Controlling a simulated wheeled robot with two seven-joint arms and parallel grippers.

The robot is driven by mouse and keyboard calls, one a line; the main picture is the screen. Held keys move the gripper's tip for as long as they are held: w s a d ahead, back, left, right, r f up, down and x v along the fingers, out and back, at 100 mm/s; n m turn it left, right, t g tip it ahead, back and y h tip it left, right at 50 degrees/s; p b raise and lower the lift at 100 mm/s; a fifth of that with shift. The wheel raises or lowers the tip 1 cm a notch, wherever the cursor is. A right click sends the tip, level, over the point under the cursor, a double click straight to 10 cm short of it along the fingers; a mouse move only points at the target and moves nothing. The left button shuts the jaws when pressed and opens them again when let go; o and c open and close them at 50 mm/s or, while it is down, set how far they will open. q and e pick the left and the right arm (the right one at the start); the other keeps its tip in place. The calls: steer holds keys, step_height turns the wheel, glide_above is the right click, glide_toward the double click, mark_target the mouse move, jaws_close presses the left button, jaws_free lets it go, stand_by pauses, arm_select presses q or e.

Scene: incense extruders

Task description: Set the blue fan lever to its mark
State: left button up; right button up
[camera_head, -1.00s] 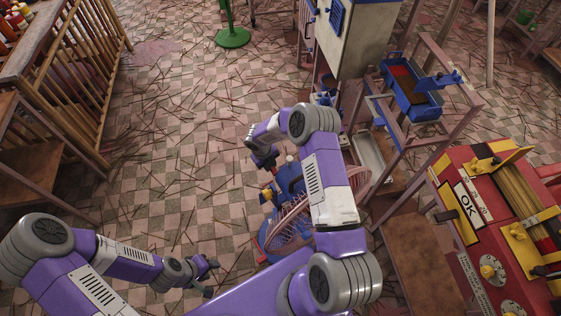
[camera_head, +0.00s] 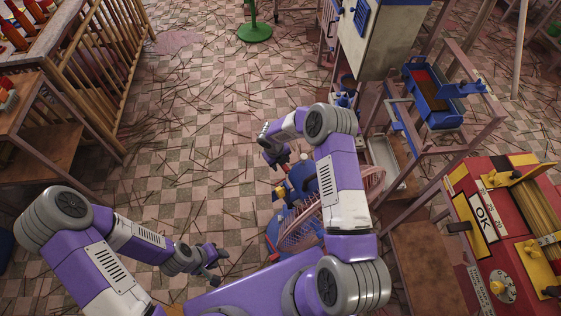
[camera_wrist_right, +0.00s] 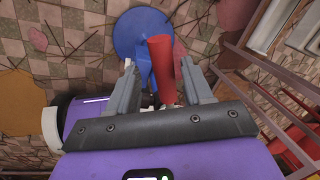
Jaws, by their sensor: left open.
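The blue fan (camera_head: 305,178) with its pinkish wire cage (camera_head: 372,182) stands low on the floor, partly hidden behind my right arm. My right gripper (camera_head: 272,153) is beside its upper left side in the head view. In the right wrist view, my right gripper (camera_wrist_right: 157,75) has its two fingers well apart. A red cylindrical handle (camera_wrist_right: 160,62) shows between and beyond the fingers, with a blue round plate (camera_wrist_right: 138,28) behind it. I cannot tell if the fingers touch the handle. No mark can be made out. My left gripper (camera_head: 214,262) is open and empty over the floor.
A red and yellow machine with an OK sign (camera_head: 483,216) stands at the right. A blue trough (camera_head: 432,97) sits on a frame behind the fan. A wooden railing (camera_head: 105,70) is at the left. The checkered floor between is free, strewn with thin sticks.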

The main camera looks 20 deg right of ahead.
steer(key=shift+d+r, duration=0.1)
arm_select(q)
step_height(320, 180, up, 2)
steer(key=shift+r+p, duration=0.1)
steer(key=shift+p, duration=0.9)
arm_select(e)
step_height(320, 180, up, 7)
steer(key=a, duration=0.1)
steer(key=shift+s+a+r, duration=0.15)
steer(key=shift+a, duration=0.15)
steer(key=f, duration=0.2)
steer(key=d+f+b, duration=0.1)
steer(key=f, duration=0.2)
steer(key=f+b, duration=0.1)
steer(key=f, duration=0.1)
steer(key=shift+d+f, duration=0.35)
steer(key=shift+d+m, duration=0.3)
steer(key=shift+d, duration=0.2)
arm_select(q)
steer(key=shift+s+a+f, duration=0.1)
steer(key=shift+a+f, duration=0.1)
steer(key=shift+f, duration=0.3)
steer(key=shift+s+a+f, duration=0.1)
steer(key=shift+a+f, duration=0.05)
steer(key=shift+f, duration=0.35)
arm_select(e)
steer(key=shift+w+r, duration=0.1)
steer(key=shift+w, duration=0.1)
steer(key=shift+d, duration=0.1)
